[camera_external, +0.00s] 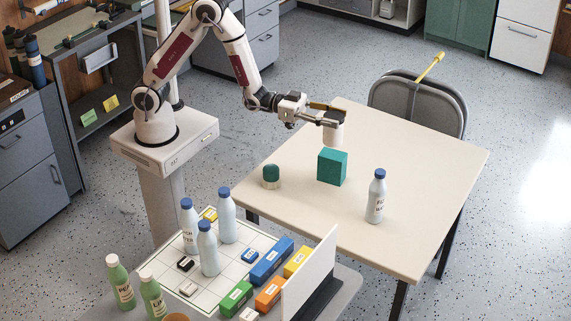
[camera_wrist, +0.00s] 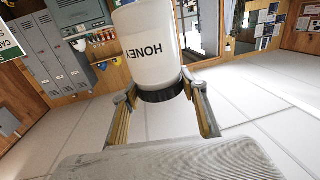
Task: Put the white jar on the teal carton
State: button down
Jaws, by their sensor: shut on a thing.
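The white jar (camera_external: 333,134) with a dark lid hangs from my gripper (camera_external: 328,114) over the table. In the camera_wrist view the jar (camera_wrist: 150,50) shows a HONEY label, and the fingers of my gripper (camera_wrist: 163,97) are shut around its black lid end. The teal carton (camera_external: 332,167) stands upright on the table. In the camera_external view the jar's lower end appears just above the carton's top. I cannot tell whether they touch or how well they line up in depth. The carton is not seen in the camera_wrist view.
On the table (camera_external: 420,160), a green-topped round container (camera_external: 271,177) stands left of the carton and a blue-capped bottle (camera_external: 376,197) right of it. A grey chair (camera_external: 418,100) is at the far edge. A cluttered side table with bottles and blocks stands in front.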

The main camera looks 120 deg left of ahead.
jog(key=shift+s+a+r+n+y, duration=0.1)
jog(key=shift+a+n+y, duration=0.25)
jog(key=shift+y, duration=0.1)
jog(key=shift+s+a+r+n+y, duration=0.1)
jog(key=shift+a+n+y, duration=0.15)
jog(key=shift+a+y, duration=0.15)
jog(key=s+a+f+n+g+y, duration=0.1)
jog(key=s+a+n+g+y, duration=0.1)
jog(key=a+y, duration=0.3)
jog(key=shift+s+a+f+n+g, duration=0.3)
jog(key=shift+s+a+n, duration=0.45)
jog(key=shift+a, duration=0.2)
jog(key=shift+f, duration=2.9)
jog(key=shift+f, duration=2.1)
jog(key=shift+f, duration=0.1)
